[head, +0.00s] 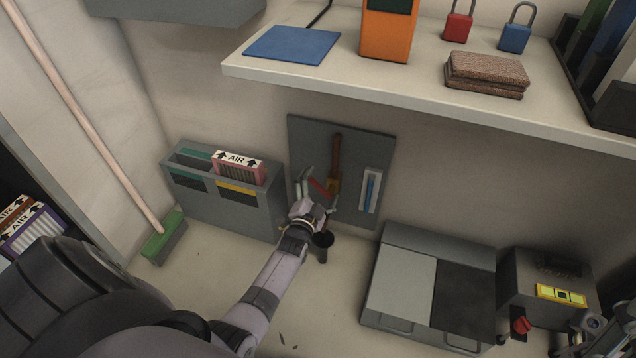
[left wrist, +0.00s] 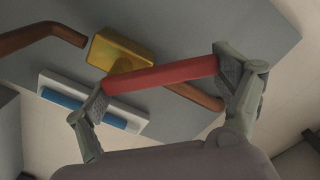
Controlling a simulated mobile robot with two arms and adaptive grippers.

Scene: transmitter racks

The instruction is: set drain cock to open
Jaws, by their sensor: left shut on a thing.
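The drain cock is a brass body (head: 333,185) with a red lever (head: 319,187) on a brown pipe (head: 336,154). The brass body (left wrist: 118,53) and red lever (left wrist: 160,75) also show in the left wrist view. The lever lies at an angle to the pipe. My left gripper (head: 309,186) is at the lever. In the left wrist view its fingers (left wrist: 161,77) are shut on the red lever, one at each end. Part of what seems my right arm shows at the head view's lower right edge; its fingers are unclear.
The drain cock is on a grey panel (head: 300,135) with a blue sight tube (head: 371,189). A shelf (head: 420,108) overhangs above. A filter rack (head: 220,205) stands left, with a pink filter (head: 240,170) in it. A grey two-lid box (head: 400,287) stands right.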

